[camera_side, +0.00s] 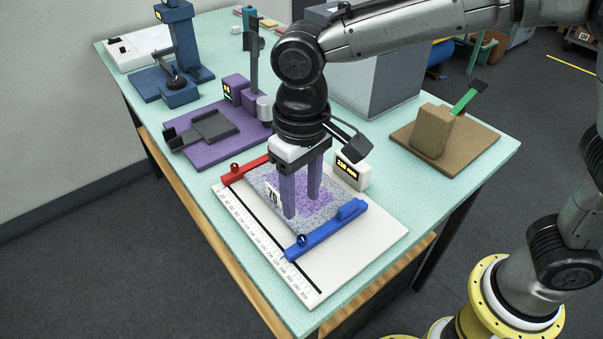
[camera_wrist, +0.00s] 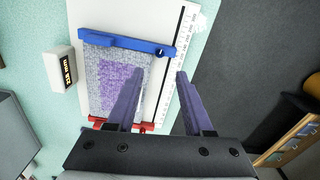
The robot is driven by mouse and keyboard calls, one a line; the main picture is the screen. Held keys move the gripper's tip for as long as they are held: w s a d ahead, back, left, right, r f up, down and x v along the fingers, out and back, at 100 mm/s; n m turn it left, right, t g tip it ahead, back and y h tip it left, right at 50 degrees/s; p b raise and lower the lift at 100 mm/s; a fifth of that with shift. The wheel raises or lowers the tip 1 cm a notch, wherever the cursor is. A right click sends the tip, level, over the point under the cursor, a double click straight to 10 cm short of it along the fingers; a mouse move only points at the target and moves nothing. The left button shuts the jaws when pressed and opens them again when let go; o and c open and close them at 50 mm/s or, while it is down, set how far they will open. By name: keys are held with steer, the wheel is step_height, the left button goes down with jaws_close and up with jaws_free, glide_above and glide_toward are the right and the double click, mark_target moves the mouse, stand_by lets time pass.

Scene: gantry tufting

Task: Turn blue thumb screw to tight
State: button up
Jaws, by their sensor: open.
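The blue thumb screw (camera_side: 302,239) is a small dark-blue knob on the near end of the blue bar (camera_side: 328,230) in the side view. In the wrist view it shows as a small round knob (camera_wrist: 161,51) near the right end of the blue bar (camera_wrist: 118,41). My gripper (camera_side: 302,207) points down above the tufted grey and purple sample, with its purple fingers apart and nothing between them. In the wrist view my gripper (camera_wrist: 160,73) is also open, and the screw lies ahead of the fingertips. Whether the screw is tight cannot be told.
A red bar (camera_side: 243,170) with a red knob lies across the sample's other end. A ruler (camera_side: 262,242) runs along the board's edge. A small display block (camera_side: 351,170) stands beside the sample. A purple fixture (camera_side: 212,146) and a brown block (camera_side: 431,130) stand farther off.

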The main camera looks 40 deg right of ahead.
steer(key=shift+r, duration=2.05)
